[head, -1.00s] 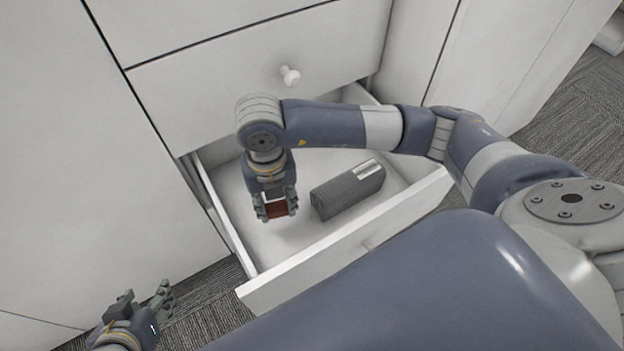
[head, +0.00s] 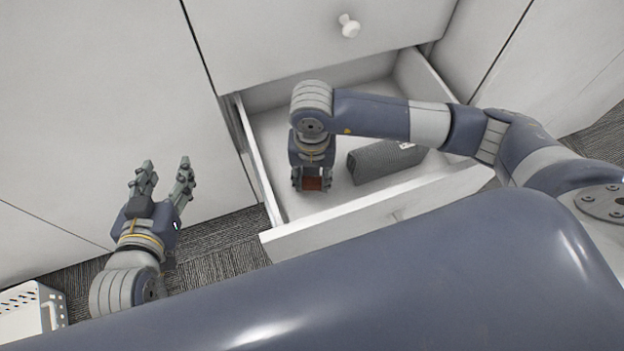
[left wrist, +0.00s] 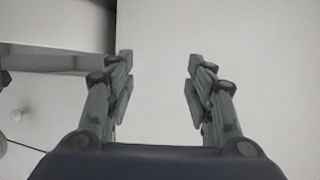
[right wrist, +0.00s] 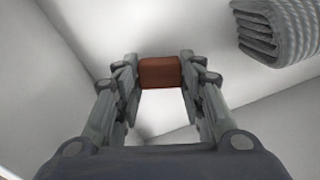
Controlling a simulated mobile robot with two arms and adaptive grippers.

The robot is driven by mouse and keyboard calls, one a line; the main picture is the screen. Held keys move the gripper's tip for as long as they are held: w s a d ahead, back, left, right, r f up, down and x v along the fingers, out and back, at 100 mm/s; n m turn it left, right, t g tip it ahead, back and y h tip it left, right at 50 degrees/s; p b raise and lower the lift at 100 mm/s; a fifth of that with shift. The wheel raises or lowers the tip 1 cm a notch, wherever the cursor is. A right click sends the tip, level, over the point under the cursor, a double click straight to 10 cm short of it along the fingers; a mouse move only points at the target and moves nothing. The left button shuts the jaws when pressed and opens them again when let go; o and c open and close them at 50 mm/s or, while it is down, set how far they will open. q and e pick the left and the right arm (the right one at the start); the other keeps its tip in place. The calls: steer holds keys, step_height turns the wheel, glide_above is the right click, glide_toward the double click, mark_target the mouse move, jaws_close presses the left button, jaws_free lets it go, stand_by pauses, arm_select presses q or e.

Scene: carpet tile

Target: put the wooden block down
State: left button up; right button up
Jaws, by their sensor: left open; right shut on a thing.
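The wooden block (head: 313,184) is small and reddish brown. My right gripper (head: 312,186) is shut on it, inside the open drawer (head: 330,222). In the right wrist view the block (right wrist: 160,72) sits between the two fingertips, with the pale drawer floor behind it. I cannot tell whether the block touches the floor. My left gripper (head: 163,172) is open and empty, outside the drawer to its left, in front of the white cabinet. The left wrist view shows its fingers (left wrist: 155,80) spread with nothing between them.
A dark grey ribbed bundle (head: 375,161) lies in the drawer, right of my right gripper; it also shows in the right wrist view (right wrist: 280,28). Bare drawer floor surrounds the gripper's left and front. A white perforated basket (head: 30,308) stands on the carpet at lower left.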

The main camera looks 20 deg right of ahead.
mark_target(312, 180)
arm_select(q)
steer(key=shift+w+d+r+t, duration=0.2)
steer(key=shift+w+r+t, duration=0.15)
steer(key=shift+r, duration=0.25)
steer(key=shift+w+d+r+t, duration=0.2)
steer(key=shift+r+t, duration=0.15)
steer(key=shift+r, duration=0.25)
arm_select(e)
steer(key=shift+f, duration=0.95)
arm_select(q)
steer(key=shift+r, duration=0.1)
arm_select(e)
steer(key=shift+f, duration=0.1)
steer(key=o, duration=0.8)
arm_select(q)
steer(key=shift+w+r+h, duration=0.15)
steer(key=shift+r+h, duration=0.15)
steer(key=shift+h, duration=0.1)
